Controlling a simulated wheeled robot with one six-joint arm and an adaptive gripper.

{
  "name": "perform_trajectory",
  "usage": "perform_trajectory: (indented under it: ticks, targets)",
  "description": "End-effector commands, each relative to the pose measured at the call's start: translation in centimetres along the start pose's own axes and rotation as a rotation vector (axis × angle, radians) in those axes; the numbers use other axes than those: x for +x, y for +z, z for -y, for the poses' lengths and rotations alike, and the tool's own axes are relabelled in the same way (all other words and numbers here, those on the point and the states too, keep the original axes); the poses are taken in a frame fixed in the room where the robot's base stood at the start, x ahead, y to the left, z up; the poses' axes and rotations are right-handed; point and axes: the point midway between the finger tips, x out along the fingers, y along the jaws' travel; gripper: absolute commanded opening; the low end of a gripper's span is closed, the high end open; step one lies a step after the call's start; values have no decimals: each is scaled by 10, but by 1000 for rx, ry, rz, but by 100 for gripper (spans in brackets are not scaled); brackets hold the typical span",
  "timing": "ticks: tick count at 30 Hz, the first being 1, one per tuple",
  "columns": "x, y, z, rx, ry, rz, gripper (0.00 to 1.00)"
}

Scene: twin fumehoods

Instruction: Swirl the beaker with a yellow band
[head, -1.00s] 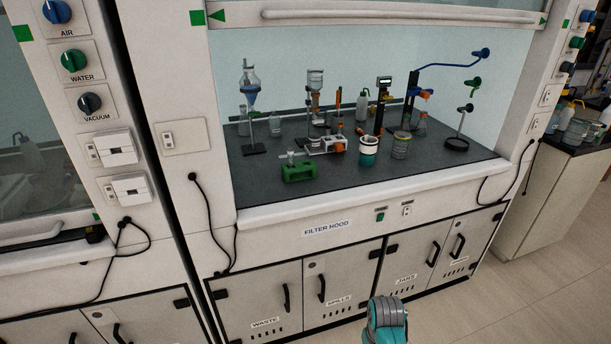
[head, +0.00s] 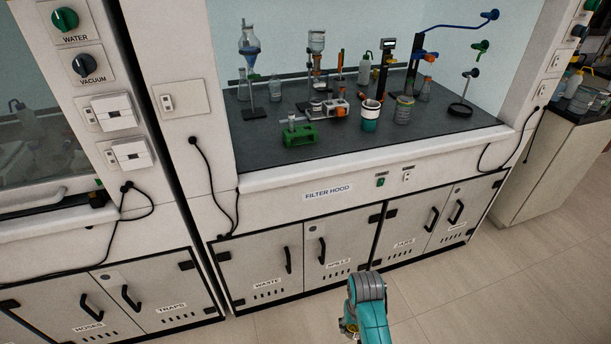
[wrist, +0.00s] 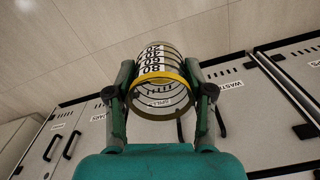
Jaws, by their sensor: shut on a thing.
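The beaker with a yellow band (wrist: 163,77) fills the middle of the wrist view. It is clear glass with a black and white number scale, and the yellow band circles its nearer end. A cabinet label shows through the glass, and I see no liquid. My gripper (wrist: 165,92) is shut on the beaker, with one green finger on each side of it. In the head view, my teal and grey arm shows at the bottom centre, in front of the cabinets. The gripper and beaker cannot be made out there.
The filter hood worktop (head: 330,148) holds a green block (head: 300,134), a white and teal cup (head: 370,116), a glass jar (head: 403,110), glassware and stands. White cabinets (head: 290,265) stand below. The floor (head: 480,290) in front looks clear.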

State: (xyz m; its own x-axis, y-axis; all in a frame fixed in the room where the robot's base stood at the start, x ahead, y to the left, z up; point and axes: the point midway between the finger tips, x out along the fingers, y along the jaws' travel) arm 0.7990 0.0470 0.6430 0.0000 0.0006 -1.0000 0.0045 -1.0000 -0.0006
Motion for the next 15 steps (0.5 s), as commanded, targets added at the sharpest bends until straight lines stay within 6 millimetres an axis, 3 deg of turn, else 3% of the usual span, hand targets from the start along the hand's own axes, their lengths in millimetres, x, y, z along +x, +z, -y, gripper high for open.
perform_trajectory:
  ticks: [1, 4, 5, 7, 9, 11, 15]
  targets:
    - [0, 0, -4, 5, 2, 0, 16]
    - [0, 0, -46, 16, 2, 0, 16]
    - [0, 0, -51, 14, 1, 0, 16]
    - [0, 0, -34, -1, 1, 0, 16]
    - [0, 0, -3, -7, 1, 0, 16]
    - [0, 0, -1, 3, 2, 0, 16]
    - [0, 0, -51, 13, 1, 0, 16]
